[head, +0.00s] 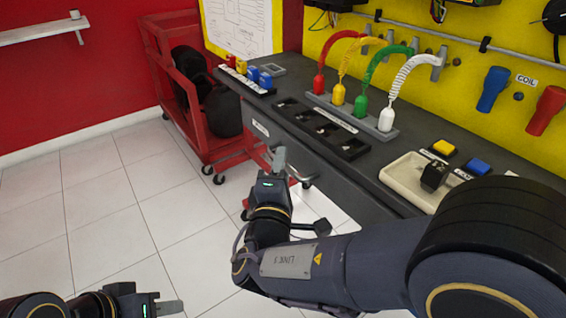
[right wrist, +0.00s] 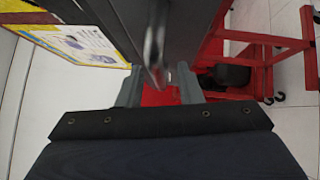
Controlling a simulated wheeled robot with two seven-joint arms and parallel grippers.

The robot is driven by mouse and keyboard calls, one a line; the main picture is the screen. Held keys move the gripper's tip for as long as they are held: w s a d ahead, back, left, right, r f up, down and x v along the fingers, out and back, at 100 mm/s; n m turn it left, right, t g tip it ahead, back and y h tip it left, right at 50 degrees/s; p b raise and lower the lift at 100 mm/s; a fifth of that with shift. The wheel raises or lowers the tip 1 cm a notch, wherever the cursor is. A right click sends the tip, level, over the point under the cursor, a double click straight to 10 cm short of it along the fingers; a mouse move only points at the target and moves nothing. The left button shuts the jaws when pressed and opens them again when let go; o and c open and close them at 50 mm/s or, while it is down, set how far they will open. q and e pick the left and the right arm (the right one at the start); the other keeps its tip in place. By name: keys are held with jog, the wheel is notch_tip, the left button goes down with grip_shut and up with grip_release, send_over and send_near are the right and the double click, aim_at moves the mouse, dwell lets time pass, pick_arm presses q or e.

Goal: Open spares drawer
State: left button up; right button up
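The grey drawer front (head: 285,148) under the bench top carries a small white label, too small to read, and looks flush with the bench. Its metal bar handle (head: 303,179) shows just right of my right gripper (head: 276,160). In the right wrist view, the handle (right wrist: 156,45) lies between the two spread fingers of my right gripper (right wrist: 158,88), with gaps visible at the sides. Whether a finger touches it I cannot tell. My left gripper (head: 168,307) is low at the bottom left, away from the bench, its finger opening unclear.
A red cart (head: 180,90) with black items stands left of the bench. The bench top holds a black tray (head: 322,130), a rack of coloured leads (head: 350,113) and a beige tray (head: 405,180). The tiled floor (head: 100,210) in front is clear.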

jog(key=shift+w+d, duration=0.1)
jog(key=shift+w, duration=0.35)
grip_shut()
